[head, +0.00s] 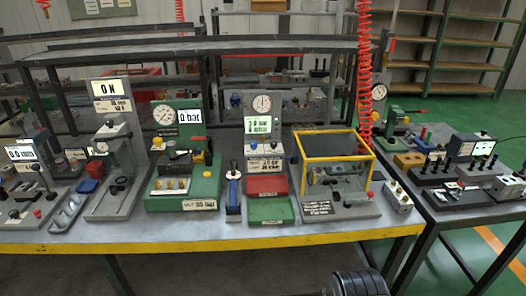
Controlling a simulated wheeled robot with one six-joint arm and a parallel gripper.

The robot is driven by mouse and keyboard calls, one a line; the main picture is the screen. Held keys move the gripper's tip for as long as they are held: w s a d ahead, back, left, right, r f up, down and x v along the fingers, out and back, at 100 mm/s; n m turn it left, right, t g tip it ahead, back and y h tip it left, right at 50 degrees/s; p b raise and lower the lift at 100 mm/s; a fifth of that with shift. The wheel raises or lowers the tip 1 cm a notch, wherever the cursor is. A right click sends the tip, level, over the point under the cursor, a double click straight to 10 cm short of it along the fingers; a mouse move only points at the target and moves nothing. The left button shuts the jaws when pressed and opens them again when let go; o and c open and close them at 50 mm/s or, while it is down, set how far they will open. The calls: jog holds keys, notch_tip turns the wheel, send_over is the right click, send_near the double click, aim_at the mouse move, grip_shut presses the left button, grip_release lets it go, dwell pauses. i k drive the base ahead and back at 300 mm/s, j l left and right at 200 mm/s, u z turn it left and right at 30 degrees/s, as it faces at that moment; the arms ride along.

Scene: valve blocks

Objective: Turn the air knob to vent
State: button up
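Several small valve and gauge stations stand on a long bench. A green-based station (183,188) carries a round gauge (164,115), a display reading "0 bar" (190,116) and several brass-coloured fittings. A grey station right of it has a round gauge (262,104), a small display (258,126) and small knobs beside it. A yellow-framed box (337,146) stands further right, with small fittings inside. Which part is the air knob, and where it points, I cannot tell at this size. My gripper is not in view.
The grey bench (215,233) has a yellow front edge. A red coiled hose (365,75) hangs behind the yellow frame. Red (267,187) and green (270,211) trays sit at the middle. A second bench (455,212) stands at right. A dark ribbed part shows at the bottom.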

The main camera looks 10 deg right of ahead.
aim_at(274, 144)
jog(key=i+j+z, duration=0.1)
jog(key=i, duration=1.2)
